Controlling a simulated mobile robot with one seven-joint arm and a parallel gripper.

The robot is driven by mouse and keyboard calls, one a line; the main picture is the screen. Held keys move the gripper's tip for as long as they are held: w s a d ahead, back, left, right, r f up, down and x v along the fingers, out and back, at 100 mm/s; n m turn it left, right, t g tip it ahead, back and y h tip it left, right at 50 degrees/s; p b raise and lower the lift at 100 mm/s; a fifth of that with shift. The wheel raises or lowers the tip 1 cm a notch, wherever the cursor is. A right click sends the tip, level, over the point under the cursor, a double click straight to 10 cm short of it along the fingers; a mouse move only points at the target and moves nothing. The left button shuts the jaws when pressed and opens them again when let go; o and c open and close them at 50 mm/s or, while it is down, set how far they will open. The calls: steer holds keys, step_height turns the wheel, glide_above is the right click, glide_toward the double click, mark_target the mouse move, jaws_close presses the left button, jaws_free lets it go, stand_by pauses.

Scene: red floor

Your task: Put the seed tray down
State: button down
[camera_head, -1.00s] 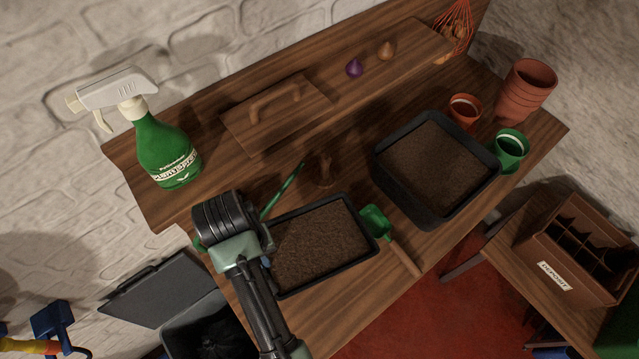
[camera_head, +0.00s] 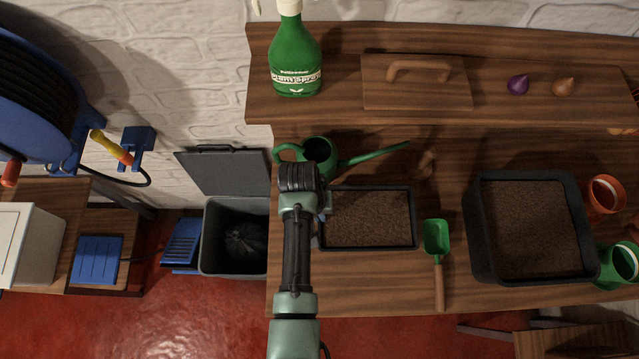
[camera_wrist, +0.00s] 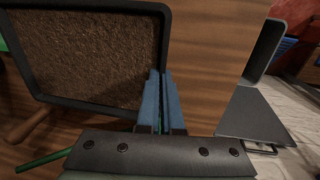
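The seed tray (camera_head: 414,232) is a shallow black rectangular tray filled with brown soil, at the front left of the wooden bench. It also shows at the upper left of the wrist view (camera_wrist: 100,104). My gripper (camera_wrist: 160,75) has its blue fingers close together on either side of the tray's rim, shut on it. In the head view my gripper (camera_head: 324,208) is at the tray's left end, mostly hidden under my wrist. The tray looks level; I cannot tell whether its underside touches the bench.
A green watering can (camera_head: 318,152) stands behind the tray, and a green trowel (camera_head: 437,240) lies just right of it. A deep soil-filled container (camera_head: 478,245) stands farther right. A grey open bin (camera_head: 215,266) is left of the bench (camera_head: 445,200).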

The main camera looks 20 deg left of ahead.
steer(key=shift+w+f, duration=0.1)
steer(key=shift+f, duration=0.5)
steer(key=shift+f, duration=0.2)
steer(key=c, duration=1.1)
jaws_free()
